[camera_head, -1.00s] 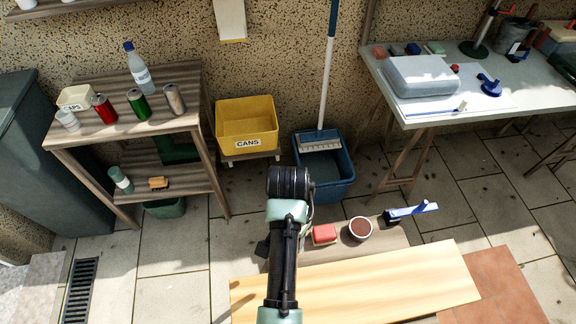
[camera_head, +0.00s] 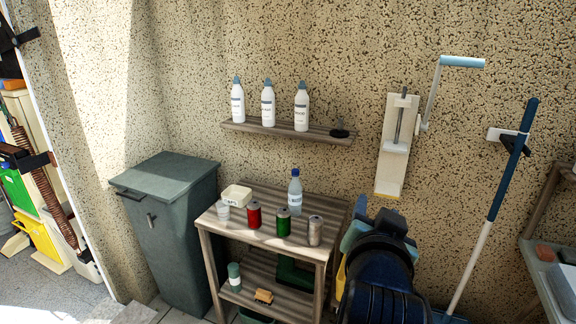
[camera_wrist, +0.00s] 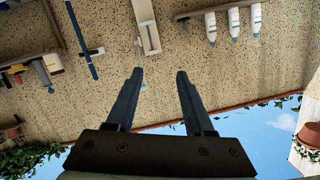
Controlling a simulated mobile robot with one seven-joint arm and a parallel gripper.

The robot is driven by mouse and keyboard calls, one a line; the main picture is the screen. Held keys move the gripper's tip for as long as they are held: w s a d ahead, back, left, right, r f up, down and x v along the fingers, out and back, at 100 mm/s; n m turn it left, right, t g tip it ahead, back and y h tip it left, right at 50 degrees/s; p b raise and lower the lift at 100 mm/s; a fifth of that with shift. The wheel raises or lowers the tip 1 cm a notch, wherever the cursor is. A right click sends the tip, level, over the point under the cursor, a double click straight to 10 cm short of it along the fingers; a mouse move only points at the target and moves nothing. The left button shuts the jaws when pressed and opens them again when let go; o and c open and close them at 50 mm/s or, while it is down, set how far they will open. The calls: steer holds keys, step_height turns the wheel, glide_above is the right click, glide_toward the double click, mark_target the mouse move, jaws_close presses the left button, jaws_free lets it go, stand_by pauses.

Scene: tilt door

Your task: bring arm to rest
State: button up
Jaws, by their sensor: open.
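My gripper (camera_wrist: 159,98) shows in the wrist view with its two dark fingers apart and nothing between them. The wrist view is upside down, with the speckled wall above and blue sky below. In the head view my arm rises at the lower right, in front of the wall and beside the wooden shelf table (camera_head: 330,255). The gripper's fingers cannot be made out there. No tilt door can be identified for certain; an opening in the wall shows at the far left.
A green bin (camera_head: 175,230) stands left of the table, which holds a bottle (camera_head: 295,193) and several cans. A wall shelf (camera_head: 290,131) carries white bottles. A crank device (camera_head: 398,150) hangs on the wall, with a broom (camera_head: 500,185) to its right.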

steer(key=s+a+r+n+t+y, duration=0.1)
steer(key=s+a+r+t, duration=0.3)
steer(key=r, duration=0.5)
steer(key=s+a+r+n+t+y, duration=0.2)
steer(key=s+a+r+n+t, duration=0.2)
steer(key=s+r, duration=0.3)
steer(key=s+a+r+n+t+y, duration=0.1)
steer(key=s+a+r+t, duration=0.3)
steer(key=r, duration=0.9)
steer(key=shift+s+a+r+n+y, duration=0.2)
steer(key=shift+s+a+n+y, duration=0.1)
steer(key=shift+s+a+n, duration=0.5)
steer(key=shift+d, duration=0.1)
